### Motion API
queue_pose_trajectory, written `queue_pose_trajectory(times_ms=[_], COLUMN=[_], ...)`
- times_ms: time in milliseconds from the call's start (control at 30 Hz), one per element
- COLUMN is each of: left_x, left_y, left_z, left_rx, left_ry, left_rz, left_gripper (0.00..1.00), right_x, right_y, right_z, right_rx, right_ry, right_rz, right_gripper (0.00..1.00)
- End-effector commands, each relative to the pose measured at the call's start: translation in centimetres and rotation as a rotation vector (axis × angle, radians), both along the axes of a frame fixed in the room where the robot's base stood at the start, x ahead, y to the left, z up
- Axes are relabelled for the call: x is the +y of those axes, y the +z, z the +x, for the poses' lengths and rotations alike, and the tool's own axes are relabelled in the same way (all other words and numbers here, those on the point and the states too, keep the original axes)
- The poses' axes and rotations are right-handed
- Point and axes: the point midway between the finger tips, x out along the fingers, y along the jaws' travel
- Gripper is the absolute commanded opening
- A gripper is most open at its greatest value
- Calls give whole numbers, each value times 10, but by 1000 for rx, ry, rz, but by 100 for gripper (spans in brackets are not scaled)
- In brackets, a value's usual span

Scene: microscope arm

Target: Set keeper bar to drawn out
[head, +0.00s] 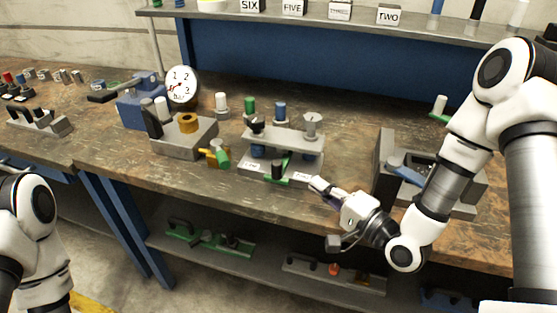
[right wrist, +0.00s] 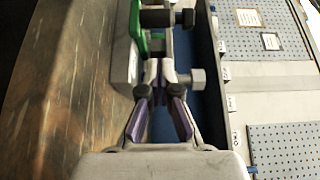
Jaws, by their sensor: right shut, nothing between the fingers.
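A grey fixture (head: 284,139) with a raised bridge stands at the middle of the bench. A green bar (head: 289,181) with a black knob (head: 277,171) shows low at its front; I take this as the keeper bar, but cannot be sure. My right gripper (head: 318,185) is shut and empty, just in front of the fixture's right front corner, apart from the black knob. In the right wrist view, my gripper's fingers (right wrist: 161,95) point at grey and green fixture parts (right wrist: 143,45); contact cannot be told. My left arm shows at lower left, its gripper out of frame.
A grey block with a brass ring (head: 188,123) and a clock-like dial (head: 181,86) stand left of the fixture. A yellow-green handled part (head: 217,156) lies between them. A grey vise-like unit (head: 387,160) stands at right. Bare bench lies along the front edge.

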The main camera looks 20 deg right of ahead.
Motion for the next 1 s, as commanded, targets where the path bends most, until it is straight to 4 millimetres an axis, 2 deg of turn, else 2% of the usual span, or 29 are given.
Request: queue_pose_trajectory(times_ms=[333,800,1000], left_x=[0,0,0], left_y=[2,12,12], left_z=[0,0,0], left_rx=[1,1,1], left_ry=[0,0,0], left_rz=[0,0,0], left_gripper=[67,67,67], right_x=[4,39,43], right_y=[0,0,0], right_z=[7,81,91], right_rx=[1,1,1], right_ry=[3,3,0], right_rz=[-6,-6,-2], right_gripper=[0,0,0])
